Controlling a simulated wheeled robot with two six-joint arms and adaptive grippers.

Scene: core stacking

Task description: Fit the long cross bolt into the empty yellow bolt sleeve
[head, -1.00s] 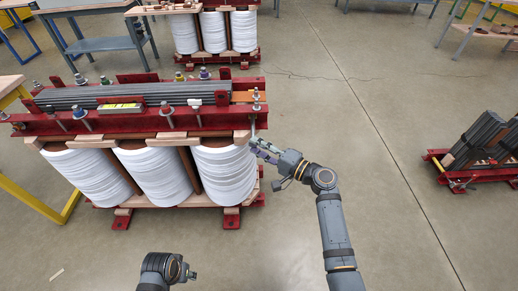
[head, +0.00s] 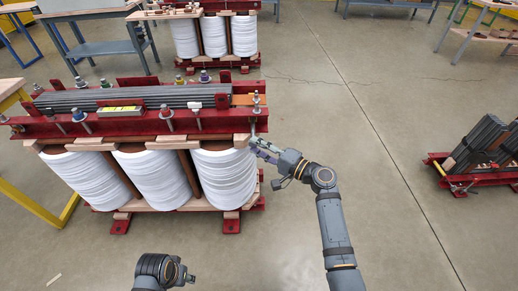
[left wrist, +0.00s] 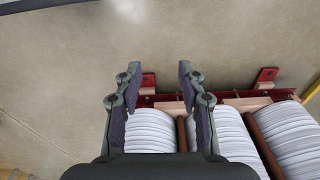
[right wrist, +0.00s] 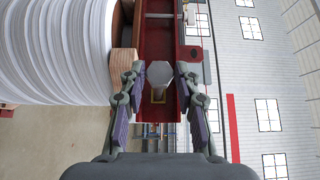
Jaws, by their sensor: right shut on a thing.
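My right gripper (right wrist: 160,75) is shut on the long cross bolt, whose pale hexagonal head (right wrist: 160,73) shows between the fingertips in the right wrist view. The bolt's shank is largely hidden behind its head. In the head view my right gripper (head: 258,144) is at the right end of the core's front red beam (head: 150,127). My left gripper (left wrist: 155,85) is open and empty, low in front of the core.
White coils (head: 221,177) hang below the front beam, close left of my right gripper. Several upright bolts and a yellow level (head: 120,109) are on top of the core. A second red-framed core (head: 480,150) stands at the right. The floor between is clear.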

